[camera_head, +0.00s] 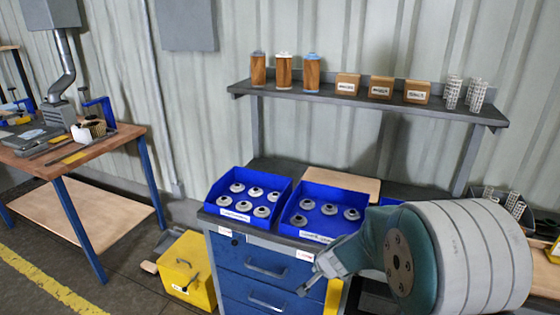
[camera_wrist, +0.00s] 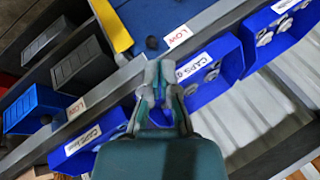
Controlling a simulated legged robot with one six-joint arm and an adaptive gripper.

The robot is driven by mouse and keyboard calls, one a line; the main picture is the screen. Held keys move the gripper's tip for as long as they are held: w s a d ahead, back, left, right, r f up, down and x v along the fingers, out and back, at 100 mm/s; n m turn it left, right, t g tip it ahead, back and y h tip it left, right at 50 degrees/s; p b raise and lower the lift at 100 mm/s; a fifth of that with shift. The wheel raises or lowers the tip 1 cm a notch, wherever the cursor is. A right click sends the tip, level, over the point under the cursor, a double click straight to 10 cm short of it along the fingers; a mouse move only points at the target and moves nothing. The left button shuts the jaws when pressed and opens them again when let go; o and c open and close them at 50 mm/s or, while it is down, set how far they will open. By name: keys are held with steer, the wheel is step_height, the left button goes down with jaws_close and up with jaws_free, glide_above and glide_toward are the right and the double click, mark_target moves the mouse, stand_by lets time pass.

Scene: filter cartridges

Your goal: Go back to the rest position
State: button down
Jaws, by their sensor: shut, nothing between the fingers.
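My gripper (camera_head: 320,276) hangs in front of the blue drawer cabinet (camera_head: 228,275), at the cabinet's upper right front, below the blue bins. In the wrist view my gripper (camera_wrist: 160,68) has its grey fingertips together with nothing between them. It appears over the bench's front edge, beside a blue bin labelled "CAPS" (camera_wrist: 205,62). My teal and white arm covers the right part of the bench in the head view.
Two blue bins, left (camera_head: 215,208) and right (camera_head: 300,232), hold several grey caps each. A shelf (camera_head: 330,95) above carries cartridges and small boxes. A yellow box (camera_head: 186,270) stands on the floor at left.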

steer(key=s+r+n, duration=0.3)
steer(key=s+r, duration=0.2)
steer(key=r, duration=0.4)
steer(key=s+d+r+n, duration=0.1)
steer(key=s+r, duration=0.2)
steer(key=s, duration=0.5)
steer(key=s+d+r+n+h, duration=0.1)
steer(key=s+d+r+n, duration=0.1)
steer(key=s+r, duration=0.2)
steer(key=s+d+r+n+h, duration=0.1)
steer(key=s+d+r+n, duration=0.1)
steer(key=s, duration=0.9)
steer(key=shift+s+r+g, duration=0.3)
steer(key=shift+s+r, duration=0.05)
steer(key=shift+r, duration=0.55)
